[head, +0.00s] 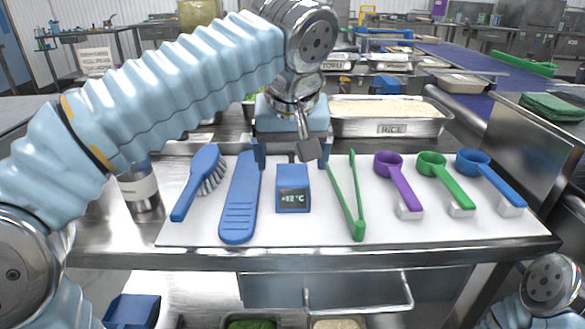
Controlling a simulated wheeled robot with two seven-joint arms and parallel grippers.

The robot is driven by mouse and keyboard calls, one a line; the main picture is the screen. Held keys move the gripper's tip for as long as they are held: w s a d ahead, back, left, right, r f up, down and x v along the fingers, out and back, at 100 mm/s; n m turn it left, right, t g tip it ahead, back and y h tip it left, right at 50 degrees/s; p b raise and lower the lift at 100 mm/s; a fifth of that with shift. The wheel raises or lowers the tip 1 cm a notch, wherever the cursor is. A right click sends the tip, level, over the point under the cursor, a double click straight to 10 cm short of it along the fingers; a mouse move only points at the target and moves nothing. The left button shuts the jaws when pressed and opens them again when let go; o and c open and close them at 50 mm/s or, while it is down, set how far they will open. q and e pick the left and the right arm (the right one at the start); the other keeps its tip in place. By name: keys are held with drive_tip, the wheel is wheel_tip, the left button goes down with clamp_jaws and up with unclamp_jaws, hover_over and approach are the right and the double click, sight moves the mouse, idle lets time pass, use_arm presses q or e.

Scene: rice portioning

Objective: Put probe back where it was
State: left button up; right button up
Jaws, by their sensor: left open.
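The probe (293,200) is a blue block-shaped device with a lit temperature display. It lies on the white mat (400,231), between a blue spatula-like tool (238,215) and green tongs (358,212). My left gripper (291,161) is above and just behind the probe, with its fingers apart at either side of the probe's far end. I cannot tell whether the fingers touch the probe. The probe's far end is partly hidden by the gripper. My right gripper is out of view; only part of that arm shows at the bottom right.
A blue brush (203,178) lies left on the mat. Purple (397,182), green (443,182) and blue (487,177) scoops lie right. A metal pan of rice (392,128) stands behind. A labelled cylinder (139,187) stands left of the mat. The mat's front strip is clear.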

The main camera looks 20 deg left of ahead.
use_arm(q)
drive_tip(key=v, duration=0.6)
drive_tip(key=shift+r, duration=0.15)
